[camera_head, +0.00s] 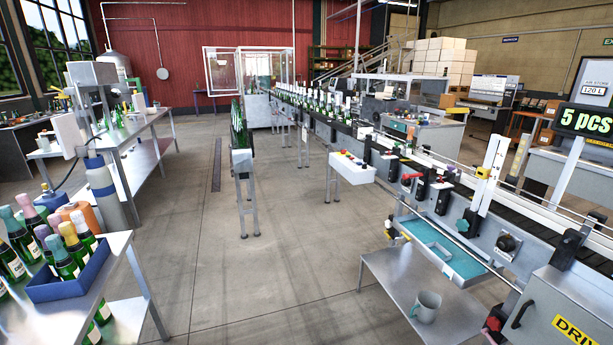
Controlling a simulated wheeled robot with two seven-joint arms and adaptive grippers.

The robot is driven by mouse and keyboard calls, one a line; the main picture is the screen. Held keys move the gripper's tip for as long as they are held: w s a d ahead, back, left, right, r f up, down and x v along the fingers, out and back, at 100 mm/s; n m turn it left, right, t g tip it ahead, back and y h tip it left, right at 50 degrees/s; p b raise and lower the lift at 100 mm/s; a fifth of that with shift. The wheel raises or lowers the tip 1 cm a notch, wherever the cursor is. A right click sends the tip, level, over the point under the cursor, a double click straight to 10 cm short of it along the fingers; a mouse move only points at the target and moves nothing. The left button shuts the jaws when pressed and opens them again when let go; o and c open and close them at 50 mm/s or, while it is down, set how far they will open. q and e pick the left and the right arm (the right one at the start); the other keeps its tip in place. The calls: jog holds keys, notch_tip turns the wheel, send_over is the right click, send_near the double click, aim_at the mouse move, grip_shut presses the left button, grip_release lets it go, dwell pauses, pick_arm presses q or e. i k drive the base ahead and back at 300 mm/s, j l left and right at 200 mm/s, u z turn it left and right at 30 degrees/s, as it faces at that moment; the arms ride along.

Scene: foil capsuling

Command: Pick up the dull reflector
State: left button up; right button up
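I cannot make out a dull reflector with certainty; no part in view is clear enough to name as it. The conveyor line (455,205) on the right carries several small brackets and red-and-black clamps (441,183) along its near side. A small yellow part (484,173) sits on an upright post there, but I cannot tell what it is. A shallow teal tray (424,232) is at the conveyor's near side. Neither of my grippers is in view.
A grey mug (426,306) stands on a low metal table (384,272) at the lower right. A blue crate (84,284) of foil-topped bottles stands on a left bench. A narrow bottle conveyor (243,163) stands mid-floor. The concrete floor (280,280) between is clear.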

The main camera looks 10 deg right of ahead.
aim_at(524, 140)
jog(key=i+u, duration=0.2)
jog(key=i, duration=0.6)
jog(key=i+u, duration=0.1)
jog(key=i, duration=1.3)
jog(key=i+l, duration=0.2)
jog(key=i, duration=1.2)
jog(key=j+z, duration=0.1)
jog(key=z, duration=1.8)
